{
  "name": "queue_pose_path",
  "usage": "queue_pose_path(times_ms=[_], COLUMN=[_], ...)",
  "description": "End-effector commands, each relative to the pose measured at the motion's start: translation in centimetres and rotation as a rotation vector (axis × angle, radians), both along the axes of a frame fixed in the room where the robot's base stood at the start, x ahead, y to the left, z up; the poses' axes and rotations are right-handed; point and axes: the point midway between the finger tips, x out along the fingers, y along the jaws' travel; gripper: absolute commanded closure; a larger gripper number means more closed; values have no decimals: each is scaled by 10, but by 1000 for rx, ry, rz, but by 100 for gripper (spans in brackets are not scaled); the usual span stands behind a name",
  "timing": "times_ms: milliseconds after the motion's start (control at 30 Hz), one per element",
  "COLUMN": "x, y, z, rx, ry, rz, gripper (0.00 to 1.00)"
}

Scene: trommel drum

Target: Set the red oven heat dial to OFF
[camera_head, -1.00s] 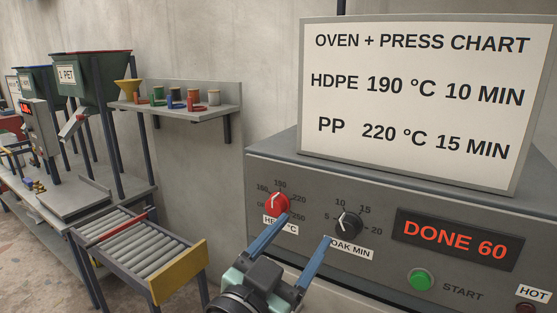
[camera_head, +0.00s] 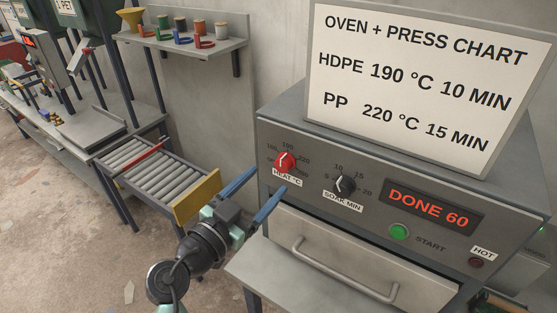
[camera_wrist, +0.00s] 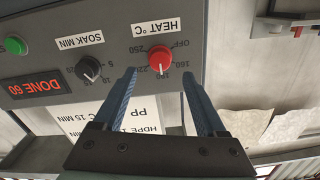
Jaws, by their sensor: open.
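The red heat dial (camera_head: 284,161) is on the upper left of the oven's grey front panel, above its HEAT °C label. It also shows in the wrist view (camera_wrist: 160,58), where the picture is upside down. Its white pointer line appears to point at about 190; the OFF mark (camera_wrist: 180,46) is readable in the wrist view. My gripper (camera_head: 269,181) is open and empty, its blue fingers pointing at the panel. In the wrist view the dial lies between the lines of the two fingertips, a little beyond them. The fingers appear apart from the dial.
The black soak dial (camera_head: 345,186) is just right of the heat dial. A green start button (camera_head: 399,231) and a display reading DONE 60 (camera_head: 434,207) are further right. An oven door with a handle (camera_head: 340,275) is below. A roller conveyor (camera_head: 160,172) stands left.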

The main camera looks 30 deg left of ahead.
Motion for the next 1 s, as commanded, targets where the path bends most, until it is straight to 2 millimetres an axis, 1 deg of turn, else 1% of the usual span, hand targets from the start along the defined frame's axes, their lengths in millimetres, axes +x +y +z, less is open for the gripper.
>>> queue_pose_path(times_ms=[33, 100, 200, 300, 500, 767, 800, 867, 1000], x=[12, 25, 40, 50, 59, 60, 59, 59, 59], y=[-1, -1, -1, 0, 0, 0, 0, 0, 0], z=[5, 4, 3, 2, 0, 0, 0, 0, 0], rx=[0, -1, -1, 0, 0, 1, 1, 1, 1], ry=[1, 1, 0, 0, 0, 0, 0, 0, 0], rz=[-3, -3, -2, -2, 0, 0, 0, 0, 0], gripper=[26, 26, 26, 26, 26, 26, 33, 44, 69])
